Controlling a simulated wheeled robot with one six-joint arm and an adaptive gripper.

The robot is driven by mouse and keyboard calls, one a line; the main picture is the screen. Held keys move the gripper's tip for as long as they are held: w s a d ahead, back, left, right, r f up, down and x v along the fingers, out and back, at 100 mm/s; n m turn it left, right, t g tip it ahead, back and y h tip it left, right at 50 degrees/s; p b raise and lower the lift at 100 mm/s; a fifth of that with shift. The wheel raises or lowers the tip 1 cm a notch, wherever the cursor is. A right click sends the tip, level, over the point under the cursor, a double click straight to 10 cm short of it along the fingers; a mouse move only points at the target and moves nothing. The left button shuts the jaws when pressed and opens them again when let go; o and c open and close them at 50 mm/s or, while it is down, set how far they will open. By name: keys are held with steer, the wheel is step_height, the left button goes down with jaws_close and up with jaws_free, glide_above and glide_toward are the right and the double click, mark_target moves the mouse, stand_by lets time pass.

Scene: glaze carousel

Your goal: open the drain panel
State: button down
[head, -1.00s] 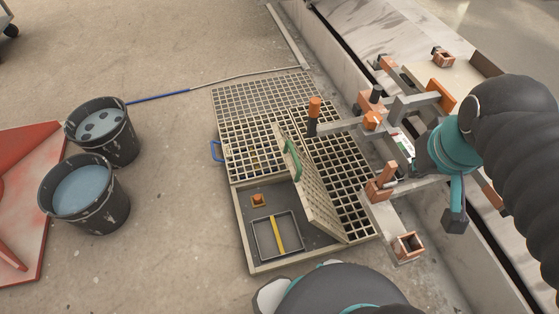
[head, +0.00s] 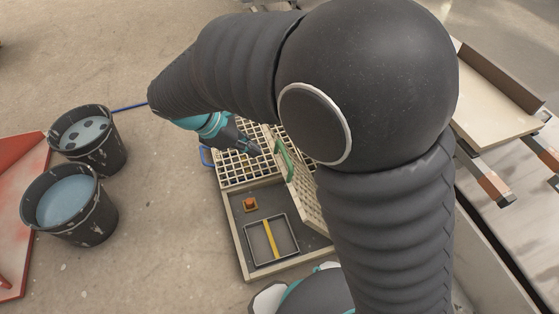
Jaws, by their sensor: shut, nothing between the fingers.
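The drain panel (head: 302,193) is a pale grid flap with a green handle (head: 284,160). It stands tilted up, partly raised, over a shallow dark-floored drain box. My arm hides its right side. My gripper (head: 257,153) is shut and empty, pointing down and right, close to the left of the green handle. I cannot tell whether it touches the handle or the panel. Inside the box are a small orange block (head: 250,204) and a grey frame with a yellow bar (head: 270,240).
A second grid panel with a blue handle (head: 206,157) lies behind the box. Two black buckets of bluish liquid, one farther (head: 108,153) and one nearer (head: 92,222), stand at left beside a red plate (head: 20,215). Bare floor lies between buckets and box. My arm covers much of the right.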

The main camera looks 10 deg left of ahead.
steer(key=w+d+f+n+b, duration=0.1)
steer(key=w+d+f, duration=0.3)
steer(key=f, duration=0.6)
steer(key=shift+w+d+f+n+t, duration=0.15)
steer(key=shift+d+n+t, duration=0.15)
steer(key=shift+d, duration=0.4)
